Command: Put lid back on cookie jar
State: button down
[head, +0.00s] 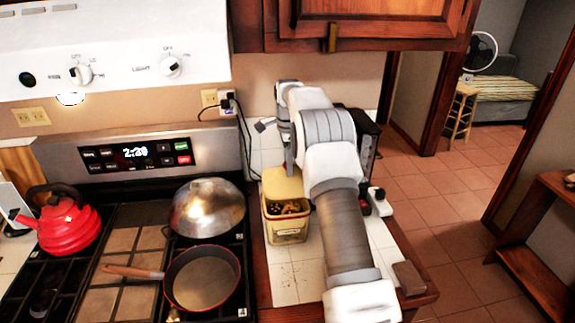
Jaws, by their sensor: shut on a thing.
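The cookie jar (287,230) is a squarish, pale yellow container on the tiled counter right of the stove. Its top is open at the front and brown cookies (291,208) show inside. The yellow lid (281,186) is tilted over the back of the jar; I cannot tell whether it touches the rim. My gripper (291,166) points down at the lid and is shut on it. My arm hides part of the fingers and the jar's right side.
A metal-domed pan (207,208), a skillet (202,277) and a red kettle (68,222) stand on the stove to the left. A dark appliance (366,140) is behind my arm. A brown block (408,278) lies near the counter's right edge. Bare tile lies before the jar.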

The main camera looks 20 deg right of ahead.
aim_at(285, 174)
jog(key=shift+w+a, duration=0.2)
jog(key=shift+a, duration=0.25)
notch_tip(285, 174, down, 4)
jog(key=b, duration=0.4)
jog(key=shift+f+b, duration=0.35)
jog(key=shift+f, duration=0.7)
jog(key=shift+p, duration=0.45)
jog(key=shift+f, duration=0.2)
dwell(1.6)
grip_release()
dwell(0.5)
